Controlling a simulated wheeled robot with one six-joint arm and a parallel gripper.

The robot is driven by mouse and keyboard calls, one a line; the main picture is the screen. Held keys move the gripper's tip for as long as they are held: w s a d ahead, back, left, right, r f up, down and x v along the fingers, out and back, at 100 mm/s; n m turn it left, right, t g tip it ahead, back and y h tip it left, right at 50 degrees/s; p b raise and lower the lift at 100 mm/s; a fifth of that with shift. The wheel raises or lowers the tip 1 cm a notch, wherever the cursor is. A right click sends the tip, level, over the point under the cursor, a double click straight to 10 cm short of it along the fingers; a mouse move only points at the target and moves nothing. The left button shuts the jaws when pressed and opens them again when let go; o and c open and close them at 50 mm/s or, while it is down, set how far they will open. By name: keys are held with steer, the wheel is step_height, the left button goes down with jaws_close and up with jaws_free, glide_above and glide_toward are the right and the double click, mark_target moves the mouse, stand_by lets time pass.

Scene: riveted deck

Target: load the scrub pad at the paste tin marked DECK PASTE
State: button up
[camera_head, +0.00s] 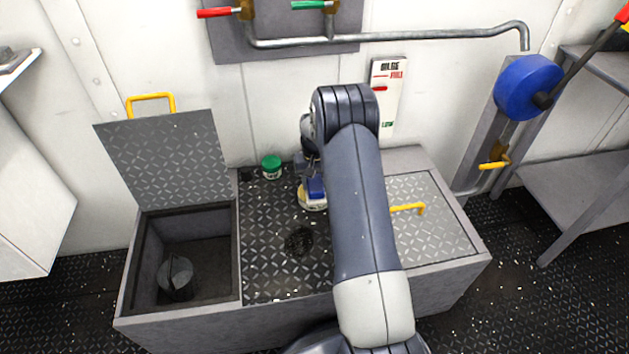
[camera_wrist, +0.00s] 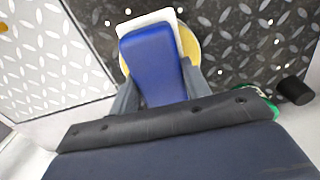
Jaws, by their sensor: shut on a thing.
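The scrub pad has a blue block grip (camera_wrist: 152,52) and a white edge (camera_wrist: 147,20) beyond it. Its blue part (camera_head: 316,187) shows beside my arm in the head view. My gripper (camera_wrist: 158,90) is shut on the blue grip; in the head view my gripper (camera_head: 308,168) is partly hidden by my arm. A round yellow thing (camera_wrist: 188,44), perhaps an open tin, lies under the pad, and its yellow and white side (camera_head: 311,205) shows in the head view. I cannot tell whether pad and yellow thing touch. No DECK PASTE lettering is readable.
A green-lidded tin (camera_head: 271,166) stands at the back of the deck plate (camera_head: 262,215). A black cylinder (camera_wrist: 295,90) stands near it. Left is an open bin (camera_head: 138,270) holding a dark object (camera_head: 176,280). A closed hatch with a yellow handle (camera_head: 408,208) is right.

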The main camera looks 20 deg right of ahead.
mark_target(314, 180)
steer(key=shift+f, duration=0.45)
stand_by(1.0)
steer(key=shift+r, duration=0.1)
steer(key=shift+r+p, duration=2.15)
steer(key=shift+r, duration=1.35)
steer(key=s+a+r+n, duration=0.3)
steer(key=s+a+r, duration=0.8)
steer(key=s+a, duration=0.15)
step_height(314, 180, up, 15)
steer(key=s+p, duration=0.1)
steer(key=p, duration=2.3)
steer(key=shift+s+f, duration=0.2)
steer(key=shift+s, duration=0.1)
